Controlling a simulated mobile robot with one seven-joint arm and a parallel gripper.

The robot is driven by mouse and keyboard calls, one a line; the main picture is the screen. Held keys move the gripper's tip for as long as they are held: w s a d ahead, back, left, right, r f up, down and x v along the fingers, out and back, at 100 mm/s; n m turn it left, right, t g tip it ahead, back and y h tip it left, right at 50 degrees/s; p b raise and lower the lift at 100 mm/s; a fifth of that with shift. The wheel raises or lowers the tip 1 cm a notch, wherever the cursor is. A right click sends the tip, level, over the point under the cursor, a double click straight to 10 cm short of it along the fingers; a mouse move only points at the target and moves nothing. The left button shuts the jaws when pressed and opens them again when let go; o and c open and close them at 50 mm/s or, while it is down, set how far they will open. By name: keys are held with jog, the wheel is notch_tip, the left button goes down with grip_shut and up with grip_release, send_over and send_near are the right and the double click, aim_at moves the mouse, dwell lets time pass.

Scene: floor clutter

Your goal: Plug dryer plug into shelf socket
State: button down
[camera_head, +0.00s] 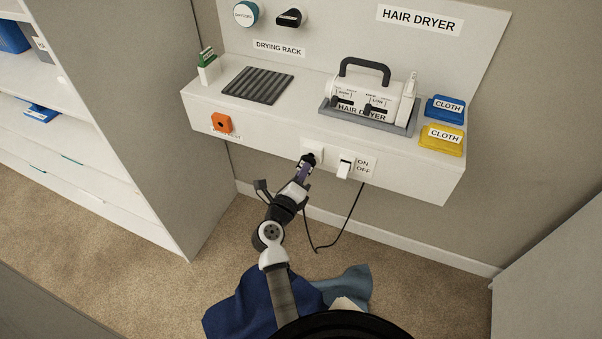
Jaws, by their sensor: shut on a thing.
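The white hair dryer (395,100) with a dark handle sits in a grey tray on the wall shelf (285,122). A pale socket plate (318,149) is on the shelf's front face, left of the ON/OFF switch. My gripper (306,165) is just below and in front of the socket, shut on the small dark dryer plug (309,158). The plug's end is at the socket and overlaps it in this view. I cannot tell whether its pins are inside. A black cord (316,250) hangs in a loop under the shelf, from behind my gripper up to the shelf's right underside.
The white ON/OFF switch (345,168) is close right of my gripper. An orange block (222,122) is on the shelf front at left. Blue (445,109) and yellow (443,139) cloth boxes stand at right. Blue cloths (250,297) lie on the carpet. A white cabinet (130,120) stands left.

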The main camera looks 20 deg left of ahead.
jog(key=shift+w+p, duration=0.4)
jog(key=shift+w, duration=0.6)
jog(key=c, duration=1.4)
grip_release()
jog(key=shift+o, duration=0.2)
jog(key=shift+s, duration=0.15)
